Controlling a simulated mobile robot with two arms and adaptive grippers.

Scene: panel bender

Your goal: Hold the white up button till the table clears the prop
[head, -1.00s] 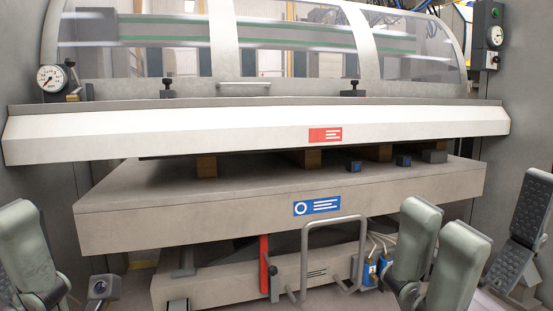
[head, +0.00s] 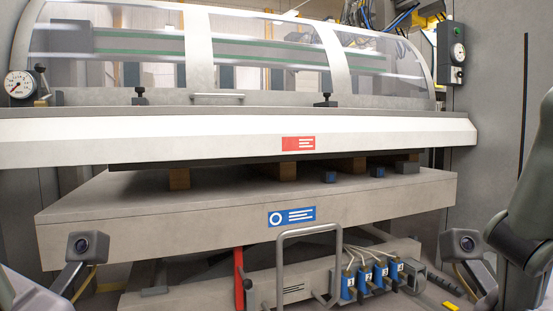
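The grey table (head: 390,196) hangs below the white upper beam (head: 200,142), with a gap between them. The table bears a blue label. An upright red bar (head: 239,278) stands under it, perhaps the prop; its top is close to the table's underside, and I cannot tell whether they touch. Two small grey boxes with dark round faces stand on posts at left (head: 87,246) and right (head: 462,242). Neither gripper's fingertips show; only parts of my arms show at the right edge and the lower left corner.
Several wooden blocks (head: 288,171) and small blue blocks (head: 329,177) sit in the gap above the table. A bent grey handle (head: 281,265) and several numbered blue valves (head: 364,281) are low in front.

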